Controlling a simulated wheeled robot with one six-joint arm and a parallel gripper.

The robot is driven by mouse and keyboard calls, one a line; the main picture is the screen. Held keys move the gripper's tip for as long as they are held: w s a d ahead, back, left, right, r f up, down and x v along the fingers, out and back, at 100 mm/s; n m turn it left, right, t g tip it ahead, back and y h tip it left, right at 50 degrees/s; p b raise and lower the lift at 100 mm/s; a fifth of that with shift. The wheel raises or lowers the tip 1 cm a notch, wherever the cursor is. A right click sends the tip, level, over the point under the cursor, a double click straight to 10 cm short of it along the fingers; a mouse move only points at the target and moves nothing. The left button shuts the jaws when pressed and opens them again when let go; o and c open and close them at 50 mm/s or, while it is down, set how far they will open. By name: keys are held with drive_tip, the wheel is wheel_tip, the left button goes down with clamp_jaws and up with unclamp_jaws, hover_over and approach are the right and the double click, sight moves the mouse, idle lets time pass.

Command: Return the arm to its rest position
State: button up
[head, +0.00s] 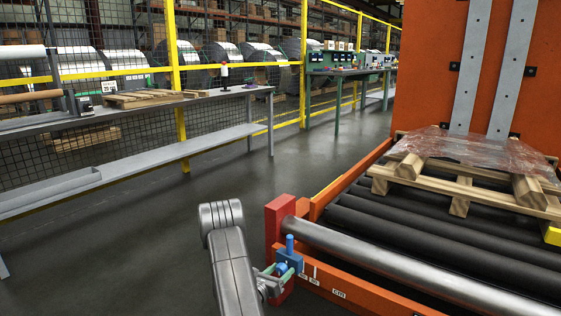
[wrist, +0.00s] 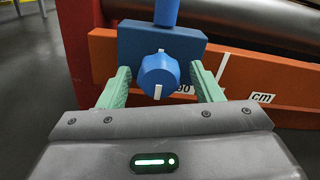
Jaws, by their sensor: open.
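My gripper (wrist: 162,90) is open, with its green fingers on either side of a blue knob (wrist: 159,75) that carries a white mark. I cannot tell whether the fingers touch the knob. The knob sits on a blue block (wrist: 190,47) with a blue post above it, by the orange rail of the roller conveyor. In the head view my arm (head: 232,262) reaches up from the bottom, and my gripper (head: 272,279) is at the blue block (head: 290,262) at the conveyor's near left corner.
The roller conveyor (head: 375,287) fills the right side, with a wooden pallet (head: 462,187) under clear film on it. A red block (head: 278,219) stands at its corner. A grey bench (head: 150,113) runs along the mesh fence at left. The floor (head: 225,180) between is clear.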

drive_tip(key=n, duration=0.5)
drive_tip(key=shift+a+n, duration=0.15)
drive_tip(key=shift+n, duration=0.15)
drive_tip(key=n, duration=1)
drive_tip(key=shift+n, duration=0.4)
drive_tip(key=n, duration=0.4)
drive_tip(key=shift+n, duration=0.4)
drive_tip(key=shift+r, duration=0.15)
